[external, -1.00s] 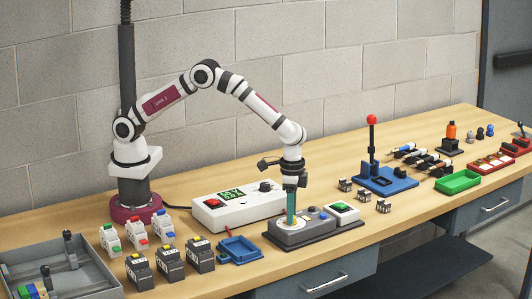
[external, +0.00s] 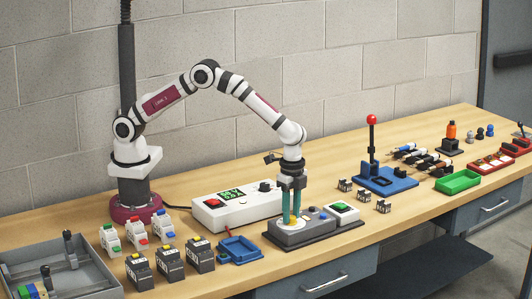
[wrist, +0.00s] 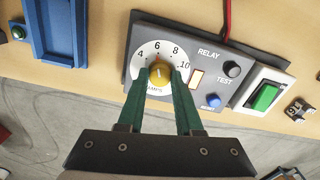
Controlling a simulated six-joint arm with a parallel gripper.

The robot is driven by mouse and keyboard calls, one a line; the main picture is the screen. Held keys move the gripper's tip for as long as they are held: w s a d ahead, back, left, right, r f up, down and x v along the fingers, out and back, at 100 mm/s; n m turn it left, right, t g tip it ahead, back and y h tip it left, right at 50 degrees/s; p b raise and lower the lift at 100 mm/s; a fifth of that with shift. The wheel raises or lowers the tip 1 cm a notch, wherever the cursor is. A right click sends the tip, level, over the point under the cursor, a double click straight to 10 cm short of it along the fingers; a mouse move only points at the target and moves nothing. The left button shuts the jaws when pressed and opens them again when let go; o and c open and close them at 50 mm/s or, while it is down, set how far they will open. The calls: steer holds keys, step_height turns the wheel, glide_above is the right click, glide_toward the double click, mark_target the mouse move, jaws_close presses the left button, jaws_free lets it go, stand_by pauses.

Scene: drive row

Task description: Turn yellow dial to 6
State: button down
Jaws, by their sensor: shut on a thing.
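The yellow dial (wrist: 161,73) sits at the centre of a round white scale (wrist: 146,54) on the dark grey relay panel (wrist: 190,48). The numbers 4, 6, 8 and 10 show around the scale. My gripper (wrist: 161,76) has its two green fingers on either side of the dial, shut on it. The fingers cover the lower part of the scale. The dial's pointer is too small to read surely. In the external view my gripper (external: 292,220) points straight down onto the relay box (external: 310,231).
On the panel right of the dial are a black TEST knob (wrist: 232,69) and a blue button (wrist: 213,101). A green switch (wrist: 265,97) stands beside the box.

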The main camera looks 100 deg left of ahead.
mark_target(291, 217)
steer(key=shift+m, duration=0.5)
steer(key=c, duration=0.6)
jaws_free()
step_height(291, 217, up, 16)
steer(key=shift+f, duration=0.1)
